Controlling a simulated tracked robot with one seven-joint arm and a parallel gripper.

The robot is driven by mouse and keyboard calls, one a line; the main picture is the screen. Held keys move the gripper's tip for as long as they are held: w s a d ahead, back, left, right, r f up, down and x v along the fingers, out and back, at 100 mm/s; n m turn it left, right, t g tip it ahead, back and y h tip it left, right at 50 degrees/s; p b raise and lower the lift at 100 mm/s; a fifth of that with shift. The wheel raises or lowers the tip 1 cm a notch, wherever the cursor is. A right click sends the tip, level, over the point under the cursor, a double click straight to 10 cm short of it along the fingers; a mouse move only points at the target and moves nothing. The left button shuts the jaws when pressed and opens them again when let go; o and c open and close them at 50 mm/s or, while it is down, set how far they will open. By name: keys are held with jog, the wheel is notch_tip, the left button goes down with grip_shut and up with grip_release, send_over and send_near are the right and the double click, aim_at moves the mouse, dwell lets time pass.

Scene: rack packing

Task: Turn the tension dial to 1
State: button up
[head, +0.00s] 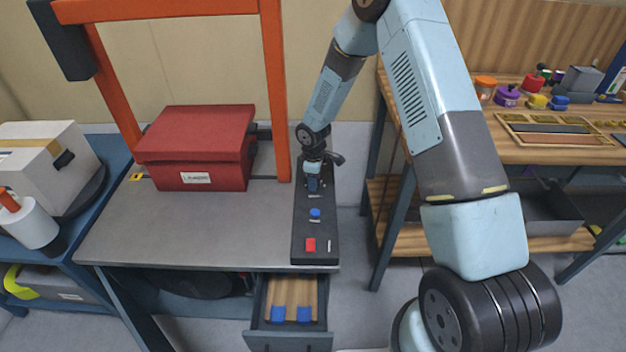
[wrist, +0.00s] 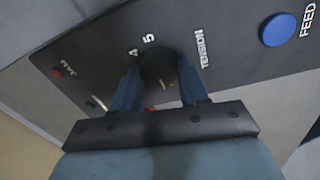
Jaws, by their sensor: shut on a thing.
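The tension dial (wrist: 157,62) is a dark round knob on the black control panel (wrist: 225,45), beside the word TENSION. The numbers 4 and 5 show on its far side; I cannot see a 1. A short pale mark shows on the knob, partly shaded, so I cannot tell its setting. My gripper (wrist: 158,88) is shut on the dial, one blue finger on each side. In the head view my gripper (head: 313,184) points down at the far part of the panel (head: 302,228) and hides the dial.
A blue FEED button (wrist: 278,29) lies right of the dial; a red JAM light (wrist: 57,72) lies left. A red button (head: 310,245) is at the panel's near end. A red box (head: 196,150) stands on the bench (head: 190,225). An open drawer (head: 288,338) sticks out below.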

jog(key=shift+w, duration=0.1)
jog(key=o, duration=1.1)
jog(key=shift+c, duration=0.2)
notch_tip(320, 180, up, 14)
jog(key=shift+s+f, duration=0.2)
jog(key=shift+s, duration=0.25)
jog(key=shift+a, duration=0.1)
